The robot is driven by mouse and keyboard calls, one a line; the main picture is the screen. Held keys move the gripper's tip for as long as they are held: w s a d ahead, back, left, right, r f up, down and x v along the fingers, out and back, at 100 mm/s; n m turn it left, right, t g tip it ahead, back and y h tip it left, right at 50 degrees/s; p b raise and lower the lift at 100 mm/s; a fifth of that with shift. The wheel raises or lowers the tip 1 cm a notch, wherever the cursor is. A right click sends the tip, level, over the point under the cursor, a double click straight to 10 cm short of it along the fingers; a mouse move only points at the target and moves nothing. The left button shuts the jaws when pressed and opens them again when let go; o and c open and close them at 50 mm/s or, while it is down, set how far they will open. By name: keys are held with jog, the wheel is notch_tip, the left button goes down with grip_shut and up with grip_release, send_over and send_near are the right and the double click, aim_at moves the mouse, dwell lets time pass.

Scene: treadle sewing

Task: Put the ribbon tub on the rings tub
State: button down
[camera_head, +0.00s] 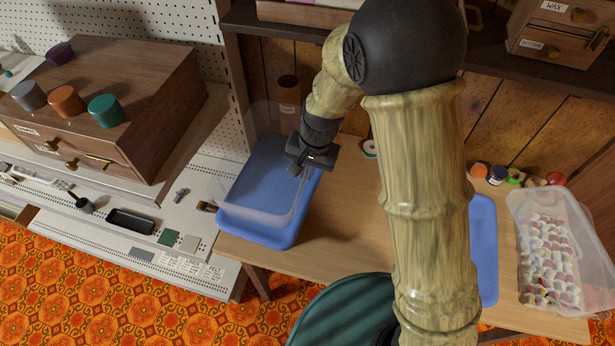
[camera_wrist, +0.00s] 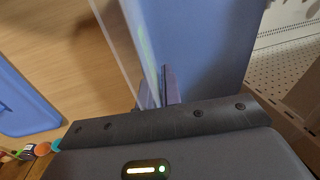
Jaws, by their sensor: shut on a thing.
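My gripper (camera_head: 308,158) is shut at a wall of a clear tub (camera_head: 240,186) over the table's left end. In the wrist view my fingers (camera_wrist: 165,92) meet at the clear wall (camera_wrist: 122,38). A large blue, round-cornered piece (camera_head: 262,232) is right behind or under this tub; it fills the upper middle of the wrist view (camera_wrist: 205,45). I cannot tell whether the two touch. Another clear tub (camera_head: 588,268), full of small red and white rolls, stands open at the table's right end. No label on either tub is readable, so I cannot tell which is ribbon or rings.
A blue flat piece (camera_head: 485,262) lies on the wooden table (camera_head: 345,215), partly behind my arm. Small jars (camera_head: 497,174) stand along the back. A wooden drawer chest (camera_head: 140,95) and pegboard are left. A dark green round seat (camera_head: 345,310) is in front.

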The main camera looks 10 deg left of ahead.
notch_tip(320, 180, down, 4)
jog(key=shift+r, duration=0.25)
jog(key=shift+d+f, duration=0.1)
jog(key=shift+f, duration=0.1)
jog(key=c, duration=1.6)
grip_release()
jog(key=shift+r, duration=0.1)
jog(key=r, duration=0.4)
jog(key=d+r, duration=0.1)
jog(key=r, duration=0.7)
jog(key=shift+s+d+r+p, duration=0.1)
jog(key=shift+d+p, duration=0.2)
jog(key=shift+d, duration=0.1)
jog(key=shift+d, duration=0.1)
